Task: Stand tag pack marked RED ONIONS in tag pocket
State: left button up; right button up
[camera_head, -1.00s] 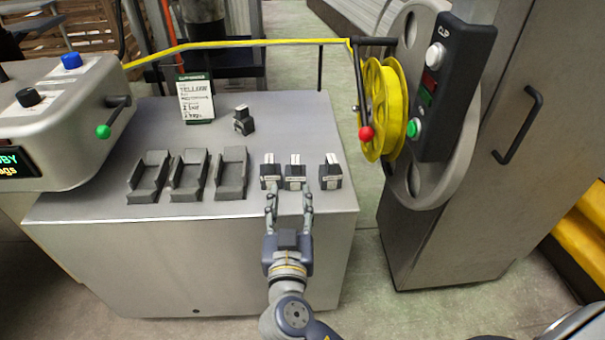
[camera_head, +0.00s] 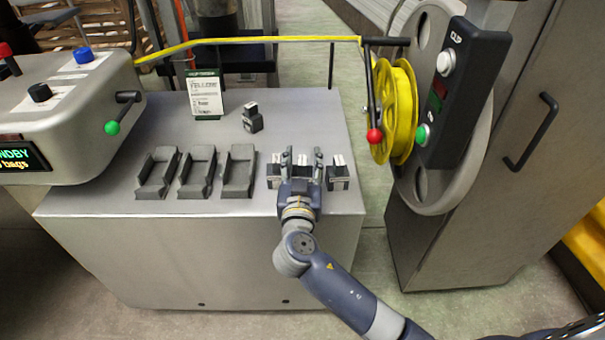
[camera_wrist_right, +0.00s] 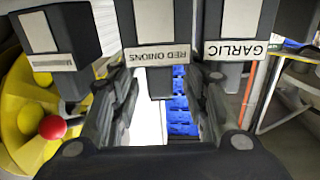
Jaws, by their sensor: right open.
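The tag pack marked RED ONIONS (camera_wrist_right: 158,60) is in the middle of the right wrist view, its label upside down, between my two open right fingers. In the head view it is the middle pack (camera_head: 303,169) of a row of three, largely hidden by my right gripper (camera_head: 302,160). I cannot tell whether the fingers touch it. A pack marked GARLIC (camera_wrist_right: 233,45) is on one side and a third pack (camera_wrist_right: 62,45), its label unreadable, on the other. Three grey open pockets (camera_head: 198,174) stand left of the packs, seemingly empty. My left gripper is not in view.
A lone dark pack (camera_head: 252,122) stands farther back beside a printed card (camera_head: 206,98). A grey machine (camera_head: 75,120) with a green-knobbed lever is at left. The yellow tape reel (camera_head: 395,110) with a red-knobbed lever is at right. The front counter strip is bare.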

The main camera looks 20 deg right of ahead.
grip_shut()
